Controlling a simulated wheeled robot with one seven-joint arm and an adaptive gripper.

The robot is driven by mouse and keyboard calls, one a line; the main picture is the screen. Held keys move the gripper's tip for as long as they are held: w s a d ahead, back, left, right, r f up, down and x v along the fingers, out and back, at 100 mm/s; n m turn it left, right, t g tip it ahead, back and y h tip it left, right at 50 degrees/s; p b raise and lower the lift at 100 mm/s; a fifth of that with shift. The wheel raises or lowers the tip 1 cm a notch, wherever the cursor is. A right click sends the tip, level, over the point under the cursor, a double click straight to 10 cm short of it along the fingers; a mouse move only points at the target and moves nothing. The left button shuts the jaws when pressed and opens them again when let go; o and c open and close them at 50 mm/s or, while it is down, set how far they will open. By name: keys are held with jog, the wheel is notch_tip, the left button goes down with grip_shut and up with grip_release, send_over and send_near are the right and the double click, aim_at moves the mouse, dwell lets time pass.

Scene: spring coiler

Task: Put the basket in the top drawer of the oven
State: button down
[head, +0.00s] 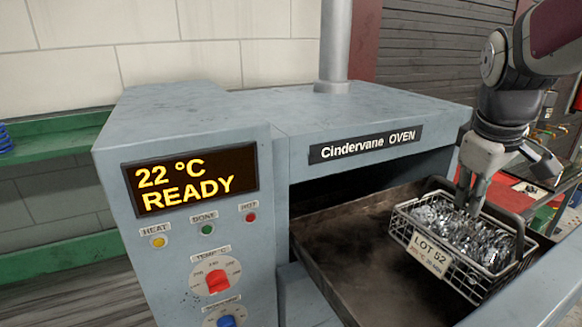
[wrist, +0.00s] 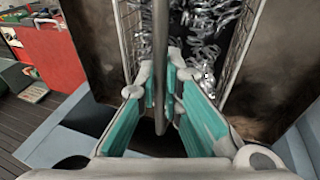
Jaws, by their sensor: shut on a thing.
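A wire basket (head: 462,245) full of shiny metal springs carries a tag reading LOT 52. My gripper (head: 468,197) is shut on the basket's handle, which shows as a grey bar between the teal pads in the wrist view (wrist: 160,75). The basket is over the right part of the oven's open top drawer (head: 345,235). I cannot tell whether its bottom touches the drawer floor. The grey oven (head: 200,110) has a display reading 22 °C READY.
The drawer's pale front edge (head: 545,285) runs along the lower right. The left part of the drawer floor is bare. A red-topped bench (wrist: 45,35) with small items stands beyond the oven. A green shelf (head: 50,140) is at the left.

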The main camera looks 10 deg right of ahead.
aim_at(462, 225)
jog(key=shift+f, duration=2)
jog(key=c, duration=1.7)
grip_release()
jog(key=shift+f, duration=0.15)
jog(key=v, duration=1.2)
jog(key=s+a+f+m+t+y, duration=0.1)
jog(key=s+a+f, duration=0.1)
jog(key=s+a, duration=0.1)
jog(key=s+a+f+m+t, duration=0.1)
jog(key=s+a+f, duration=0.2)
jog(key=a, duration=0.3)
jog(key=s+a+f+m+y, duration=0.1)
jog(key=s+a+f+m, duration=0.1)
jog(key=s+a, duration=0.2)
jog(key=shift+a+f+t+y, duration=0.25)
jog(key=shift+a+t+y, duration=0.05)
jog(key=shift+t, duration=0.1)
